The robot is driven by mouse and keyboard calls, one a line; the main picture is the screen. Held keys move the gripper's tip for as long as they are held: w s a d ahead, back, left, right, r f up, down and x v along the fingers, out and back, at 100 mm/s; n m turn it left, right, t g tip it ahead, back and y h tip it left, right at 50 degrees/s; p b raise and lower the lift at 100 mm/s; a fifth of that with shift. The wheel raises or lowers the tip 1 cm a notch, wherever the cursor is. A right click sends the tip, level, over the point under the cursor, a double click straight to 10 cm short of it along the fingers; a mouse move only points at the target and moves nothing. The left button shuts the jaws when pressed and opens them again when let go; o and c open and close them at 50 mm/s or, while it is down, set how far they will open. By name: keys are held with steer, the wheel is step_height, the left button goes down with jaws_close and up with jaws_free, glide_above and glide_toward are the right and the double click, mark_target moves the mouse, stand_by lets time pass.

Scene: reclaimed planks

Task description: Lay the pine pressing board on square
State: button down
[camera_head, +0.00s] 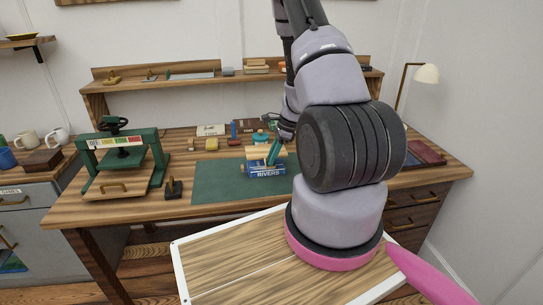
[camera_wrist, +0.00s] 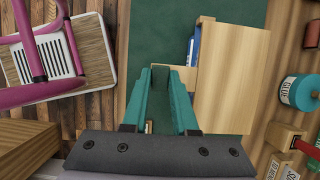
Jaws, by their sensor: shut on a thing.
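The pine pressing board (camera_wrist: 232,85) is a pale wooden slab just right of my gripper in the wrist view. It also shows in the head view (camera_head: 255,153), above a blue book (camera_head: 266,171) marked RIVERS. A strip of the blue book (camera_wrist: 193,48) shows past the board's left edge. My gripper (camera_wrist: 163,76) has teal fingers, shut on a small pale wooden piece at the board's left side. In the head view my gripper (camera_head: 275,153) is at the board and partly covers it. I cannot tell whether the board touches the book.
The green mat (camera_head: 220,182) lies under the book, with bare room to its left. A green press (camera_head: 122,155) stands at the left of the bench. A glue pot (camera_wrist: 299,91) and a red-headed tool (camera_wrist: 292,139) lie right of the board. A lamp (camera_head: 426,74) stands at the right.

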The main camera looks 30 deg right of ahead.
steer(key=shift+f, duration=2.7)
steer(key=shift+f, duration=0.25)
steer(key=c, duration=0.6)
jaws_free()
steer(key=v, duration=1.1)
